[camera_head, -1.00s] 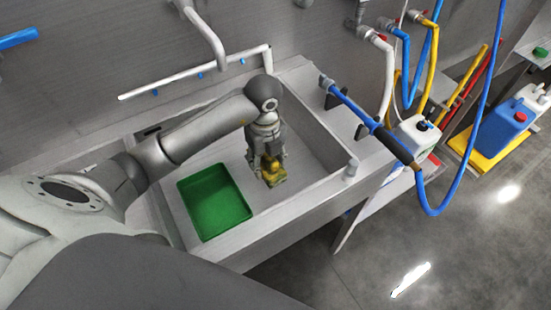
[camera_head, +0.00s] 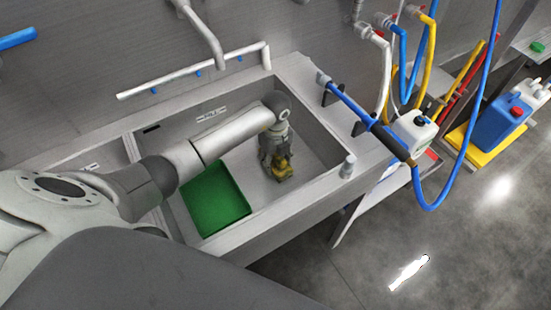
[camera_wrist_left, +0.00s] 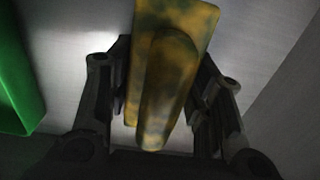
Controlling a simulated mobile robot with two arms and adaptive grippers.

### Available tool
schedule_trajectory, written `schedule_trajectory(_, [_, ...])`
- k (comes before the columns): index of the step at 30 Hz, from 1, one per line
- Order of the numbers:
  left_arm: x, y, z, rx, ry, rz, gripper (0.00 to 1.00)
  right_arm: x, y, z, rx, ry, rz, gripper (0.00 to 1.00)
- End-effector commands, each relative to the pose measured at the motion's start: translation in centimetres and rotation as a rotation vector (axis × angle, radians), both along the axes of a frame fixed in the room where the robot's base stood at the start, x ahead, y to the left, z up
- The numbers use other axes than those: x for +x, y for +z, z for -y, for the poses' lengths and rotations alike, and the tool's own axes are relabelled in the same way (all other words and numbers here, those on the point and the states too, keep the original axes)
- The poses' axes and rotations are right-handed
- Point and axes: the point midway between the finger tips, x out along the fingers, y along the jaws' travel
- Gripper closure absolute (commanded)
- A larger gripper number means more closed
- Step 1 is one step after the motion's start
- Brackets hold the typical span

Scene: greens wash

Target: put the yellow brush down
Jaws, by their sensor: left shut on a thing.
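The yellow brush (camera_head: 283,171) is down inside the sink basin, to the right of the green tray. My left gripper (camera_head: 277,158) reaches down over it from above and is shut on it. In the left wrist view, the brush (camera_wrist_left: 168,75) looks yellow with dark greenish blotches and sits between the two fingers of my left gripper (camera_wrist_left: 163,105). I cannot tell whether the brush touches the basin floor. My right gripper is not in view.
The green tray (camera_head: 244,202) lies in the basin left of the brush. The sink's front rim (camera_head: 290,214) and right wall bound the space. A blue spray hose (camera_head: 350,103) rests on the right ledge, near a white canister (camera_head: 414,131). Bare basin floor shows around the brush.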

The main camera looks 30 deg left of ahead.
Motion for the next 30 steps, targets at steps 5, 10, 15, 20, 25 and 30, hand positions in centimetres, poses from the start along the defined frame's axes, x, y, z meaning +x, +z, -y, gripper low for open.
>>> schedule_trajectory(5, [0.0,-0.1,0.0,0.000,0.000,0.000,0.80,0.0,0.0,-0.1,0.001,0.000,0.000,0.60])
schedule_trajectory(10, [0.0,-0.4,0.0,0.001,0.000,0.001,0.80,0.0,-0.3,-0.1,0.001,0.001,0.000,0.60])
schedule_trajectory(15, [0.0,-0.4,0.0,0.001,0.000,-0.001,0.34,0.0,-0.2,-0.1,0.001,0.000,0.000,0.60])
schedule_trajectory(20, [0.0,-0.3,0.0,0.001,0.000,-0.001,0.31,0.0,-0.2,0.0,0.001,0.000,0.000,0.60])
schedule_trajectory(25, [0.0,-0.3,0.0,0.001,0.000,-0.001,0.31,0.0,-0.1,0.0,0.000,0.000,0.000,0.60])
schedule_trajectory(30, [0.3,1.1,-0.7,0.002,0.001,0.001,0.31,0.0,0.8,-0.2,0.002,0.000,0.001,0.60])
